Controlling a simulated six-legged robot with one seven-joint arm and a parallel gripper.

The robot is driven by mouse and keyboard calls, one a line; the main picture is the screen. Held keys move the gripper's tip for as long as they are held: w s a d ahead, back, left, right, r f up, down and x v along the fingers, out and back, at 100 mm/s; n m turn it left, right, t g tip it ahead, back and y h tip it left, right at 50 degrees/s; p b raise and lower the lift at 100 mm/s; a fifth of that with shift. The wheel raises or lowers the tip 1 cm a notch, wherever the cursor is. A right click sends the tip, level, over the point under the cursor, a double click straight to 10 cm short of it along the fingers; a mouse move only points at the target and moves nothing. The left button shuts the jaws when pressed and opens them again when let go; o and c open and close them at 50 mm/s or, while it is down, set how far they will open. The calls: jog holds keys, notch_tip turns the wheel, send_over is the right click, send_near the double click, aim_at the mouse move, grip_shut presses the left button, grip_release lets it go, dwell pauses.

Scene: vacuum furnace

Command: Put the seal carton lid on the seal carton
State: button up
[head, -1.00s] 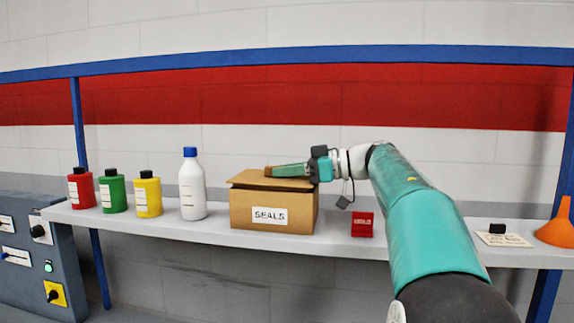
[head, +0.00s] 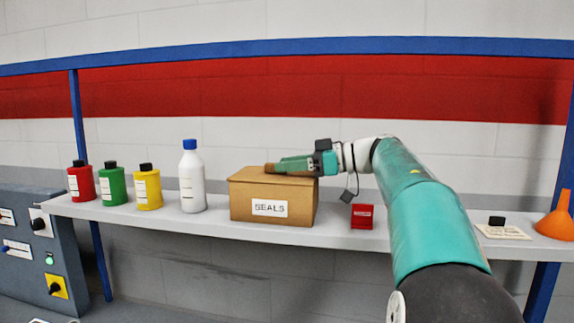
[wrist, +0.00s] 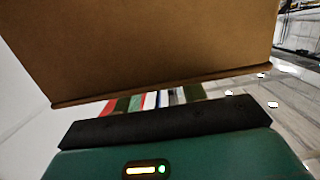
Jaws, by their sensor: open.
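The seal carton (head: 272,208) is a brown box with a white SEALS label, upright on the shelf in the head view. Its brown lid (head: 250,177) sits over the top and looks level and flush there. My gripper (head: 275,167) is open, just over the lid's top near its far side. In the wrist view a brown board (wrist: 150,50), which looks like the lid, fills the upper part, with the dark gripper edge (wrist: 165,120) below it. The head view does not show whether the fingers touch the lid.
A white bottle (head: 192,180) with a blue cap stands left of the carton. Yellow (head: 147,190), green (head: 113,186) and red (head: 81,184) bottles stand farther left. A small red box (head: 362,216) is just right of the carton. A card (head: 503,232) and orange funnel (head: 556,218) are far right.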

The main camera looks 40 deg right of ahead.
jog(key=v, duration=1.3)
jog(key=shift+f, duration=0.1)
